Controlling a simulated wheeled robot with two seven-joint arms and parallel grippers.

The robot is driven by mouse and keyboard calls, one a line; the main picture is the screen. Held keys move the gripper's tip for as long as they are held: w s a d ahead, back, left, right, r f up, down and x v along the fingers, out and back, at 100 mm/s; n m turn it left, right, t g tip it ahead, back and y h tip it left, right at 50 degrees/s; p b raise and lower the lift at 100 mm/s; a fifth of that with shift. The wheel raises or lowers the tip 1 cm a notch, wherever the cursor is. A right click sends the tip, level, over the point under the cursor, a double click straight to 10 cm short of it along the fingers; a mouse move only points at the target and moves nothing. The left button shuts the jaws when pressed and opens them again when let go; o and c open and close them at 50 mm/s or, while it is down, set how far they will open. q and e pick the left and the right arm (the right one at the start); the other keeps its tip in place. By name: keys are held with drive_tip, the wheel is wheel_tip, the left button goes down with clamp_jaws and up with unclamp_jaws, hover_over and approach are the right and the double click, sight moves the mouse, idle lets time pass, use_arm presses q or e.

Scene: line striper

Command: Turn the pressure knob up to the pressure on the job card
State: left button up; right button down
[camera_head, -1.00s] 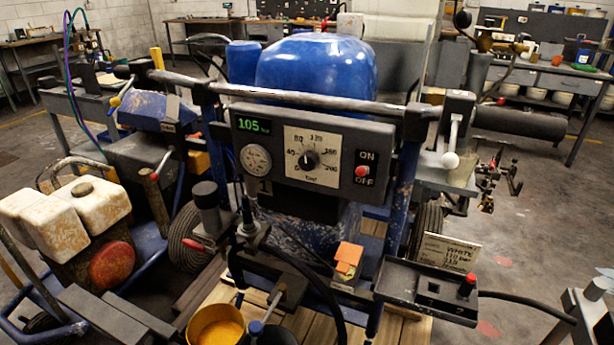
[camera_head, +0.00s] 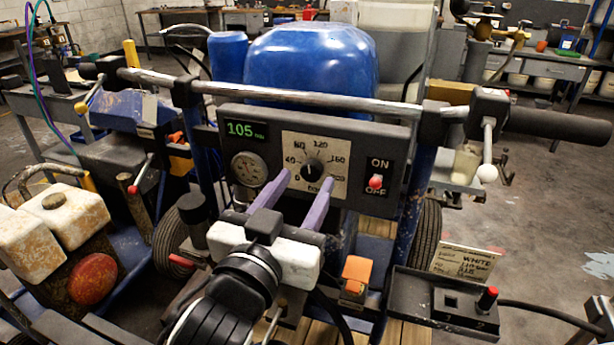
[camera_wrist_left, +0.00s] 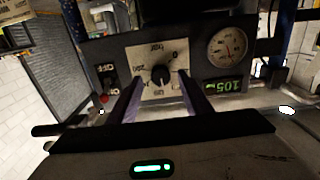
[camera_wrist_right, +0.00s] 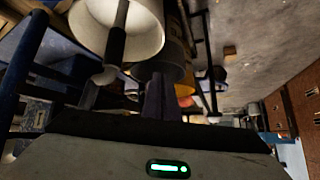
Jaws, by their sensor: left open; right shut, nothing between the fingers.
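The black pressure knob (camera_head: 313,170) sits on a pale dial plate on the striper's control panel (camera_head: 378,134). The green display (camera_head: 245,129) reads 105. My left gripper (camera_head: 305,182) is open, with its purple fingers pointing at the dial. In the left wrist view the knob (camera_wrist_left: 160,75) shows between the two fingers; I cannot tell if they touch it. The job card (camera_head: 465,261) stands at the right, with "WHITE" legible and the lines below it blurred. My right gripper (camera_wrist_right: 161,97) is shut and empty in the right wrist view, and not in the head view.
A round gauge (camera_head: 250,168) is left of the dial, and a red-tipped ON/OFF switch (camera_head: 376,182) is right of it. A handlebar (camera_head: 310,98) runs above the panel. A white bucket (camera_wrist_right: 140,30) is close to the right gripper. A black box with a red button (camera_head: 487,298) is at lower right.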

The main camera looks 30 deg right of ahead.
sight(311, 171)
use_arm(q)
drive_tip(key=shift+x, duration=1.4)
drive_tip(key=shift+c, duration=0.4)
drive_tip(key=c, duration=1)
drive_tip(key=shift+r+m+p, duration=0.15)
drive_tip(key=shift+m+p, duration=0.35)
drive_tip(key=shift+p, duration=0.3)
drive_tip(key=o, duration=1.1)
